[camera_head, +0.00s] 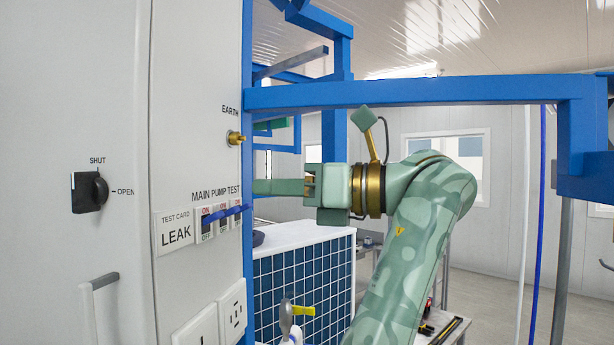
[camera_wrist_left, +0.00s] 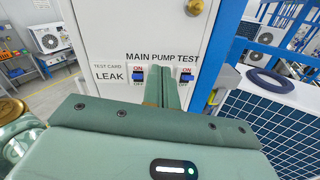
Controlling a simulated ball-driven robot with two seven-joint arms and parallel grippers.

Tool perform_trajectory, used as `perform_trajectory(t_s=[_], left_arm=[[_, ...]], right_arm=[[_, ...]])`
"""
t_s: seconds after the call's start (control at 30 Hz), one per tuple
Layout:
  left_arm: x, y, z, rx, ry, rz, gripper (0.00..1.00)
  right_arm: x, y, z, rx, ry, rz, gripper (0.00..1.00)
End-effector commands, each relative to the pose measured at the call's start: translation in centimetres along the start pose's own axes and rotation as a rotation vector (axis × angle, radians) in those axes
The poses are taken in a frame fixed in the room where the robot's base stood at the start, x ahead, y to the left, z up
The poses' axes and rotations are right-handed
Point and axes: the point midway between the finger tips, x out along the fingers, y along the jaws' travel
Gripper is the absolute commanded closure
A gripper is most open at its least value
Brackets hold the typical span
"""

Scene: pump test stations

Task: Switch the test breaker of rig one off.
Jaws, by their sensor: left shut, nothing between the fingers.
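The test breaker (camera_head: 237,219) is the rightmost of three blue-levered breakers on the white cabinet front, under the label TEST. It also shows in the left wrist view (camera_wrist_left: 186,78), just right of my fingers. ON is printed above its lever and OFF below; I cannot tell the lever's position for certain. My left gripper (camera_head: 256,187) is shut and empty, pointing left at the cabinet edge in the head view. In the left wrist view its fingertips (camera_wrist_left: 160,67) cover the middle breaker. Their gap to the panel is unclear. My right gripper is not in view.
The main breaker (camera_wrist_left: 138,75) sits left of the fingers. A brass earth stud (camera_head: 235,138) projects above the breakers. A black rotary switch (camera_head: 89,192) is farther left. A blue frame beam (camera_head: 420,92) crosses above my arm. A blue-gridded unit (camera_head: 300,285) stands below right.

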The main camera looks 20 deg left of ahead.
Motion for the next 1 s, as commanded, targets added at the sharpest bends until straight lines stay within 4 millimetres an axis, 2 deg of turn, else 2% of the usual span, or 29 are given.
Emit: perform_trajectory(t_s=[0.13,0.3,0.47,0.6,0.8,1.0], left_arm=[[-2.4,-1.2,1.5,-0.146,0.149,-0.199,1.00],[-3.2,-1.9,1.9,-0.198,0.208,-0.283,1.00],[-1.6,-2.5,1.6,-0.199,0.212,-0.285,1.00],[0.7,-3.1,1.1,-0.206,0.209,-0.280,1.00],[3.4,-4.0,0.5,-0.206,0.209,-0.281,1.00],[4.7,-4.4,0.4,-0.205,0.208,-0.283,1.00]], right_arm=[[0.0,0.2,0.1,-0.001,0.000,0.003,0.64],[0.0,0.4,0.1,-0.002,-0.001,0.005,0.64],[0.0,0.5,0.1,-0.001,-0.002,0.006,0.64],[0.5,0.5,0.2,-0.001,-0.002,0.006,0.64],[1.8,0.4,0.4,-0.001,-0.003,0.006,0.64],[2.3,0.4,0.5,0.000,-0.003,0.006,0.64]])
